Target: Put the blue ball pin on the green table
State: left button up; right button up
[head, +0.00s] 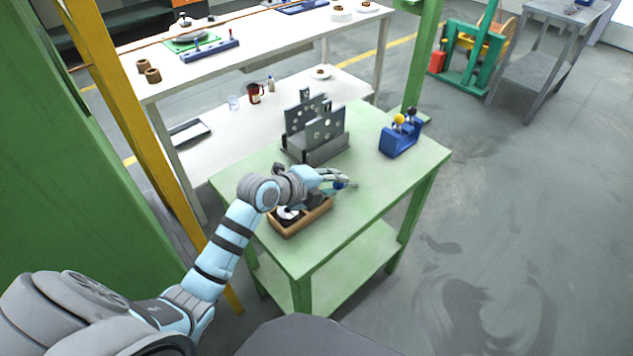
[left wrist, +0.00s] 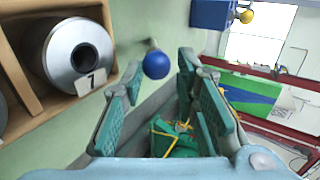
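The blue ball pin shows in the left wrist view as a blue ball (left wrist: 156,65) with a short stem behind it, against the green table top (left wrist: 172,22). In the head view its blue ball (head: 339,185) is at my left fingertips, over the green table (head: 375,190), right of the brown tray. My left gripper (head: 335,178) is open. In the left wrist view its fingers (left wrist: 152,80) are spread, with the ball between and just beyond the tips, apart from both. Whether the stem touches the table is hard to tell. My right gripper is not in view.
A brown tray (head: 302,226) with a metal spool (left wrist: 78,58) labelled 7 lies beside the gripper. A grey plate fixture (head: 318,150) stands behind. A blue holder (head: 400,142) with a yellow ball and a dark ball is at the back right. The table's front right is clear.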

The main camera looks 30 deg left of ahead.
pick_arm(q)
jog(key=p+v, duration=0.1)
jog(key=v, duration=0.6)
jog(key=shift+s+r, duration=0.2)
